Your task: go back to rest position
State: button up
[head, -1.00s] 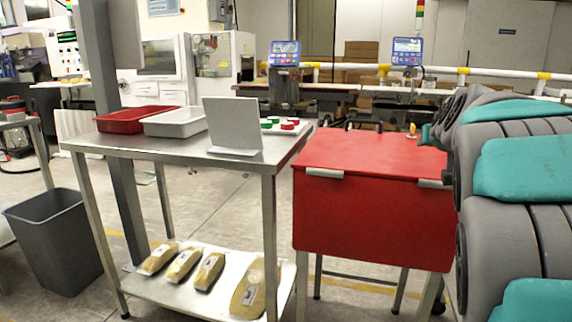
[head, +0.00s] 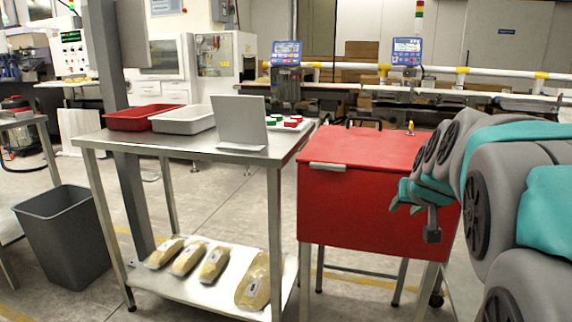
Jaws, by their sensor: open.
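My arm, grey with teal covers, reaches in from the right in the head view. Its end with my gripper (head: 432,236) hangs in front of the red box's right front. The gripper is small here and seen from the side, and I see nothing held in it. The red box (head: 350,210) stands on legs with its lid shut.
A steel table (head: 180,145) left of the box bears a red tray (head: 128,127), a white tray (head: 180,130), a grey stand (head: 239,122) and green and red pieces. Bagged loaves (head: 213,264) lie on its lower shelf. A grey bin (head: 65,240) stands at left.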

jog(key=s+a+f+n+g+y, duration=0.1)
jog(key=s+a+f+g, duration=0.25)
jog(key=s+f, duration=0.35)
jog(key=s+a+f+g+y, duration=0.1)
jog(key=s+a+f+g, duration=0.1)
jog(key=s+a+f, duration=0.6)
jog(key=s+f+g, duration=0.2)
jog(key=s, duration=0.8)
jog(key=s+d+f+n+g, duration=0.1)
jog(key=s+f+g, duration=0.2)
jog(key=s, duration=0.8)
jog(key=shift+s+f+n+h, duration=0.15)
jog(key=shift+s+n+h, duration=0.15)
jog(key=shift+h, duration=0.1)
jog(key=shift+g, duration=0.25)
